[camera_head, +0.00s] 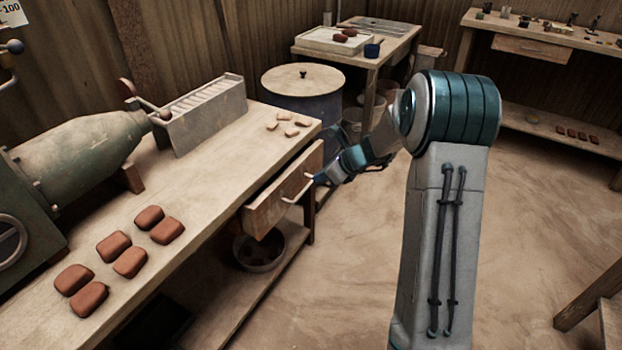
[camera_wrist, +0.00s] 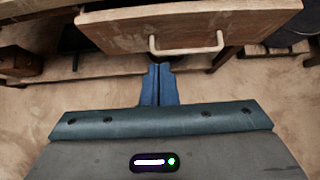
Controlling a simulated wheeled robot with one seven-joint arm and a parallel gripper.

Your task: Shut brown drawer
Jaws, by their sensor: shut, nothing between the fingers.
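The brown drawer (camera_head: 285,191) is in the front side of the wooden workbench and stands partly pulled out. Its face and pale bar handle (camera_head: 298,192) point toward my gripper. In the wrist view the drawer front (camera_wrist: 185,29) spans the top, with the handle (camera_wrist: 186,46) near the middle. My gripper (camera_head: 318,180) is shut and empty, with its fingertips close to the drawer face beside the handle. In the wrist view the blue fingers (camera_wrist: 159,68) are together, just below and left of the handle's middle. I cannot tell whether they touch the drawer.
The workbench (camera_head: 215,175) carries several red clay pieces (camera_head: 130,262), some pale pieces (camera_head: 291,131), and a green machine (camera_head: 85,155) at left. A lidded barrel (camera_head: 303,82) stands behind. The floor at right is open.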

